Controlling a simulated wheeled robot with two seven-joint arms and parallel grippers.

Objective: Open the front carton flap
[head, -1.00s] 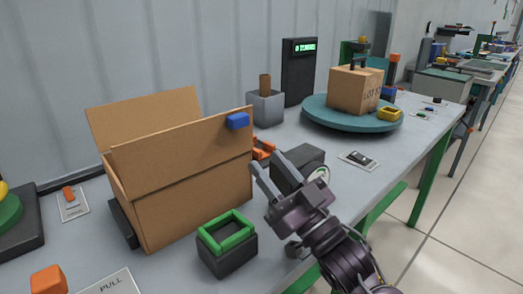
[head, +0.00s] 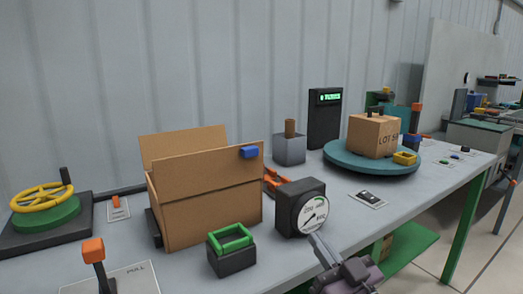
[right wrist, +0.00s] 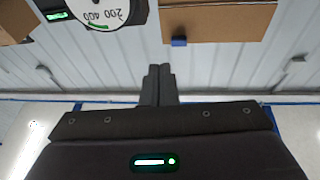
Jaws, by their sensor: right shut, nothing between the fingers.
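The brown carton (head: 215,215) stands on the bench at centre left. Its front flap (head: 200,172) stands up along the front top edge, with a blue tab (head: 249,152) at its upper right corner. A rear flap (head: 180,142) also stands up behind it. My right gripper (head: 313,237) is at the bottom edge, right of the carton and apart from it. Its fingers (right wrist: 158,84) are shut and empty in the right wrist view. That view looks inverted, with the flap (right wrist: 225,20) and blue tab (right wrist: 179,41) beyond the fingers. My left gripper is not in view.
A dial gauge (head: 303,207) stands close behind my right gripper. A green-rimmed black box (head: 232,255) sits before the carton. An orange-topped lever (head: 95,255) is front left. A teal turntable (head: 345,158) bears a lot box (head: 373,136).

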